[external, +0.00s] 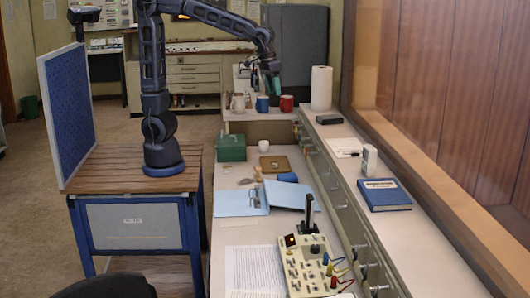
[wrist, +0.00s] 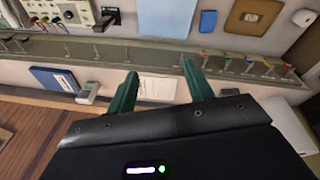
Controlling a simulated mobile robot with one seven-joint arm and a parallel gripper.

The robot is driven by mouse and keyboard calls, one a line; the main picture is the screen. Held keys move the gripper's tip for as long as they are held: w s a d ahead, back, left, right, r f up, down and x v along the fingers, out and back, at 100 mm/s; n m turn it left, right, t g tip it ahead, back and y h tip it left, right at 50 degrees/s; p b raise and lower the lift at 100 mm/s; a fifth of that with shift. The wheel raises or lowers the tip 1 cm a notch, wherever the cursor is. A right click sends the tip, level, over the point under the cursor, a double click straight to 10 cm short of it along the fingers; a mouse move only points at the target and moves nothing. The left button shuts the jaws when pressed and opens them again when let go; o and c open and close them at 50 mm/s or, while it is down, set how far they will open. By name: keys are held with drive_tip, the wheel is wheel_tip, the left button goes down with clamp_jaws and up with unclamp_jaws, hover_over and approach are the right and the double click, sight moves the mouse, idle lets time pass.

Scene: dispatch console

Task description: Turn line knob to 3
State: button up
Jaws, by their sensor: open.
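A beige control box (external: 308,268) stands on the desk at the front in the external view, with a dark round knob (external: 315,249), a black upright handle and coloured plugs. I cannot read any knob marking or setting. The box also shows at the top left of the wrist view (wrist: 45,10), partly cut off. My gripper (external: 273,84) hangs at the far end of the desk, above the mugs and far from the box. In the wrist view its two green fingers (wrist: 159,72) are apart with nothing between them.
Red (external: 286,103) and blue (external: 262,104) mugs and a paper roll (external: 321,88) stand near my gripper. A green box (external: 231,148), an open blue folder (external: 265,197) and a blue book (external: 384,194) lie along the desk. A raised ledge runs along the right.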

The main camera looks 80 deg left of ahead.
drive_tip(key=w+d+f+n, duration=0.1)
drive_tip(key=w+d+f, duration=0.25)
drive_tip(key=d, duration=0.25)
drive_tip(key=w+d+f, duration=0.2)
drive_tip(key=w+d, duration=0.2)
drive_tip(key=d, duration=0.2)
drive_tip(key=n+g+y, duration=0.1)
drive_tip(key=n+g, duration=0.2)
drive_tip(key=n, duration=0.1)
hover_over(315, 246)
wheel_tip(315, 246, down, 28)
wheel_tip(315, 246, down, 10)
drive_tip(key=shift+d+r, duration=0.1)
drive_tip(key=c, duration=1)
